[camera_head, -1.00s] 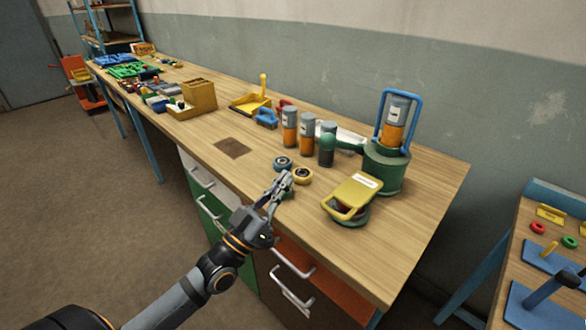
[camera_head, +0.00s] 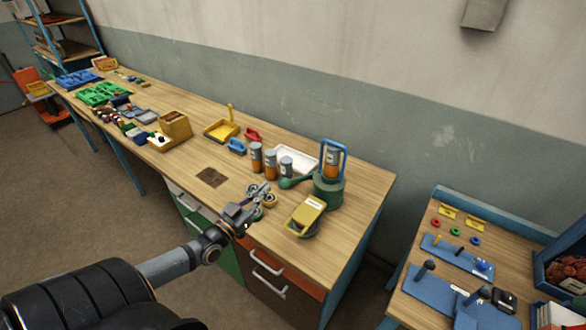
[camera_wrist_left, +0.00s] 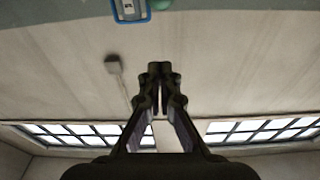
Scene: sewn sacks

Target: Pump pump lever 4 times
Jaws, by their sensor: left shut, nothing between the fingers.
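The pump is a green round body (camera_head: 328,191) with a blue frame (camera_head: 345,155) around an orange and grey cylinder (camera_head: 330,162), on the right part of the workbench. Its green lever with a round knob (camera_head: 286,183) points left from the body. My left gripper (camera_head: 267,187) is shut and empty, just left of the knob in the picture; I cannot tell if they touch. In the left wrist view the shut fingers (camera_wrist_left: 160,68) point up, with the blue frame (camera_wrist_left: 115,12) and part of a green round shape (camera_wrist_left: 160,4) at the top edge. My right gripper is out of view.
Several orange and grey cylinders (camera_head: 270,164) stand behind the gripper. A yellow-topped device (camera_head: 305,213) sits in front of the pump. Small rings (camera_head: 270,200) lie beside the gripper. A white tray (camera_head: 296,159) is behind. A second table (camera_head: 425,255) stands right.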

